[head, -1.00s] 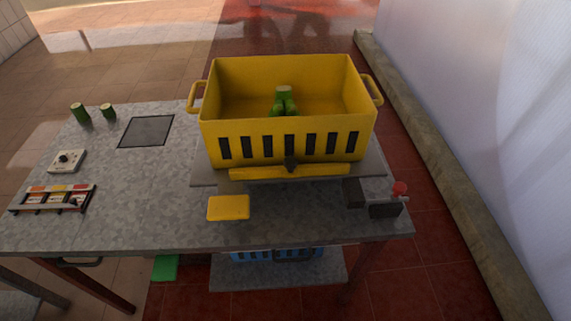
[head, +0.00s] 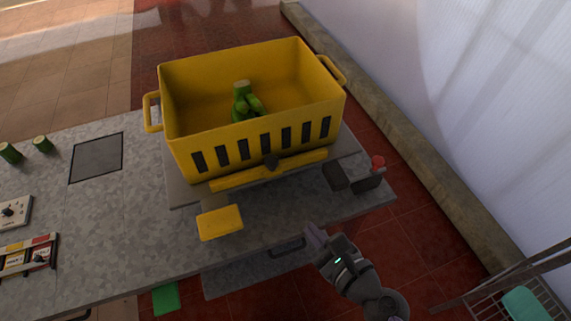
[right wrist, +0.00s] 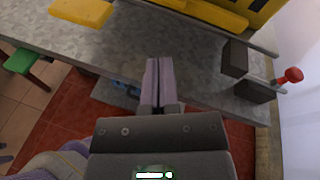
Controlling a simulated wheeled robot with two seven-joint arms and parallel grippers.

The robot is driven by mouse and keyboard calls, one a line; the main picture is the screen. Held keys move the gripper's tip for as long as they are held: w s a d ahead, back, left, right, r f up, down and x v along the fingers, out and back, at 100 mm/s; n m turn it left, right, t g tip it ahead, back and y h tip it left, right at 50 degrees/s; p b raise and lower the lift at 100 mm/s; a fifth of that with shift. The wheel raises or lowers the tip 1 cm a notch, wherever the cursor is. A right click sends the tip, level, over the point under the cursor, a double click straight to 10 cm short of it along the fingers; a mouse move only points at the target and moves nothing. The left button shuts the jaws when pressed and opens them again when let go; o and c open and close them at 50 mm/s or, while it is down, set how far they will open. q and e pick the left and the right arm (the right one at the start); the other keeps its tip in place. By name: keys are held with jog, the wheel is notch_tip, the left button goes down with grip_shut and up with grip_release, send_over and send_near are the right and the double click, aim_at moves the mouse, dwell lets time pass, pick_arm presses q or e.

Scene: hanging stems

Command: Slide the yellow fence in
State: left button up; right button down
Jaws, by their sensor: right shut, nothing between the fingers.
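In the right wrist view the fence (right wrist: 212,13) shows at the top, cut off by the frame edge. My right gripper (head: 311,234) is shut and empty, in front of the table's front edge and apart from the fence. Its closed fingers (right wrist: 160,64) point toward the table in the right wrist view. My left gripper is out of view.
Green stems (head: 243,102) stand in the crate. A yellow pad (head: 219,222) lies at the left front of the platform. A dark clamp with a red knob (head: 377,162) sits at the right. A wall stands at the right.

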notch_tip(320, 180, up, 2)
jog(key=m+t, duration=0.1)
jog(key=m, duration=0.4)
send_near(275, 166)
jog(key=shift+t+h, duration=0.3)
jog(key=shift+t, duration=0.1)
jog(key=x, duration=0.6)
jog(key=shift+a+f, duration=0.25)
jog(key=shift+w+a, duration=0.25)
jog(key=shift+w, duration=0.3)
